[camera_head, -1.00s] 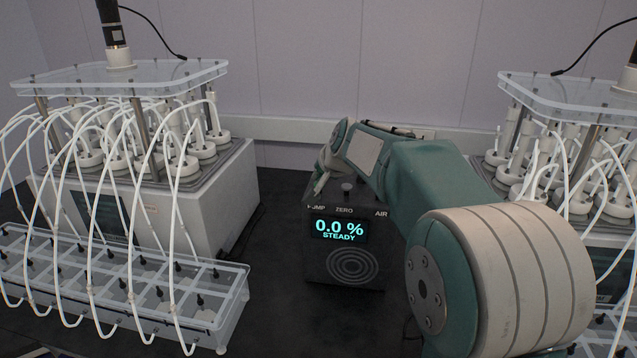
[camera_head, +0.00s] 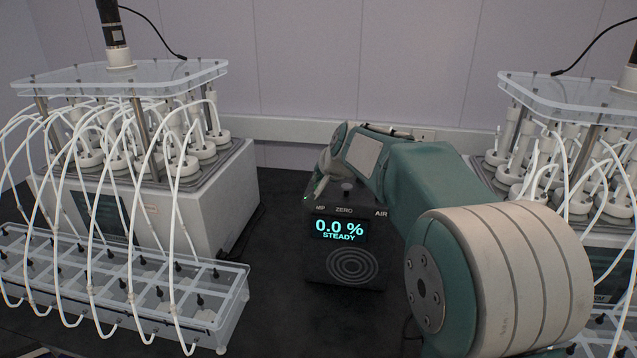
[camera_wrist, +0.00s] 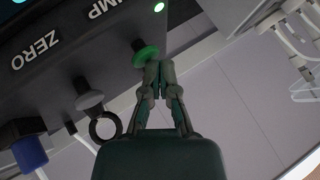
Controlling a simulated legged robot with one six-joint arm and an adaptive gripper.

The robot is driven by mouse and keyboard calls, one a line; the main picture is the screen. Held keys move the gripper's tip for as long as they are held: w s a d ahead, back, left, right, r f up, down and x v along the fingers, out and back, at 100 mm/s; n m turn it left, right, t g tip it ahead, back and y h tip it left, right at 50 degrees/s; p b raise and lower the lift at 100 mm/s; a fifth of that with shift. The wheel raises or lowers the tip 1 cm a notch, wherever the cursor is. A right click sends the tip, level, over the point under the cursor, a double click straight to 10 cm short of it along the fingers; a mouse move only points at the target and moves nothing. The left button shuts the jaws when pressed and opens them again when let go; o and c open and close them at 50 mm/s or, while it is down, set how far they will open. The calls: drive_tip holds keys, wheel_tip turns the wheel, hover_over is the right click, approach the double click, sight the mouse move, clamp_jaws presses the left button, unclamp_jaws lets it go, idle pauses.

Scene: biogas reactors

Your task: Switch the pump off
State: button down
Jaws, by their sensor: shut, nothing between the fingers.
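The pump switch is a green-ringed toggle or knob (camera_wrist: 145,52) under a partly cut-off label ending in "UMP" in the wrist view. A lit green lamp (camera_wrist: 158,7) is beside the label; it also shows in the head view (camera_head: 305,198). My gripper (camera_wrist: 157,68) is shut and empty, its fingertips right at the green switch; I cannot tell whether they touch. In the head view my gripper (camera_head: 316,196) is over the top left of the dark analyser box (camera_head: 313,264) and hides part of the pump label. The display (camera_head: 339,228) reads 0.0 % STEADY.
Beside the switch are a grey ZERO knob (camera_wrist: 89,100), a dark ring (camera_wrist: 105,126) and a blue part (camera_wrist: 30,152). Reactor units with white tubes stand left (camera_head: 215,200) and right (camera_head: 560,95) of the box. A clear bottle tray (camera_head: 235,300) is at front left.

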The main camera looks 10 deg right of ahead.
drive_tip(key=shift+f, duration=0.2)
idle(0.3)
drive_tip(key=shift+r, duration=1.05)
drive_tip(key=shift+r, duration=3)
